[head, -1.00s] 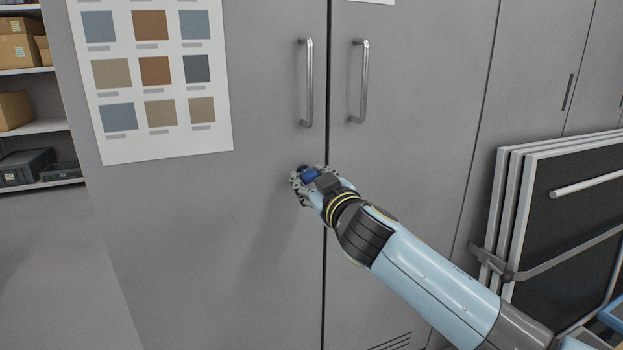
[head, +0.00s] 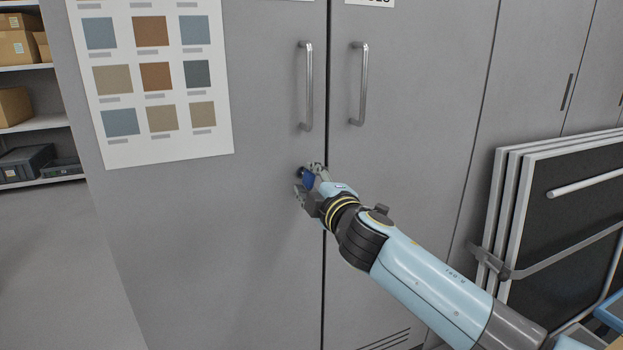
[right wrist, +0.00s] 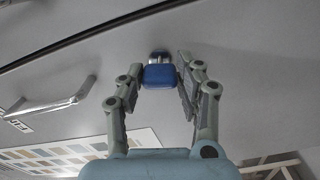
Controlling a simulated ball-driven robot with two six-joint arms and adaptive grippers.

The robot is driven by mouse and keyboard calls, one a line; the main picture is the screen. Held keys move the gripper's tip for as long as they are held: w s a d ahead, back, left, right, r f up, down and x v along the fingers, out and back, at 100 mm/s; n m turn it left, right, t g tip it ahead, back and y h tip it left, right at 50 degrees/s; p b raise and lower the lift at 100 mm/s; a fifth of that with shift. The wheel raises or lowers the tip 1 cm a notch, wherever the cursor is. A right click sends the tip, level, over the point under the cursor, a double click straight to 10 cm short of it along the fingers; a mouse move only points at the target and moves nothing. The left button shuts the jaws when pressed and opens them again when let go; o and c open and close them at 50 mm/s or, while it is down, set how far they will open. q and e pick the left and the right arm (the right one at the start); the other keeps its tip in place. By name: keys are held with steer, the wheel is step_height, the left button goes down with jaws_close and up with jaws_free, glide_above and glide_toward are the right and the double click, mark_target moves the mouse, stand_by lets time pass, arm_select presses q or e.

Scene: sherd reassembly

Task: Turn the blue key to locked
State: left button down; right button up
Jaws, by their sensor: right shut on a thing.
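The blue key (head: 307,178) sits in the lock on the grey cabinet's left door, below the handle and close to the seam between the doors. My right gripper (head: 309,182) is at the lock with its fingers shut on the key's blue head. In the right wrist view the blue key (right wrist: 159,77) lies between the two fingertips, with a bit of metal showing between its head and the door. The fingers partly hide the key in the head view, and lock markings cannot be made out. My left gripper is not in view.
Two upright bar handles (head: 307,88) stand out from the doors above my gripper. A colour chart (head: 220,140) hangs on the left door. Framed dark panels (head: 570,210) lean at the right. Shelves with boxes (head: 20,106) stand at the far left.

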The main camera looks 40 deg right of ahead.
steer(key=shift+n, duration=1.3)
steer(key=shift+p, duration=0.3)
steer(key=o, duration=1.1)
steer(key=shift+o, duration=0.2)
steer(key=v, duration=1.2)
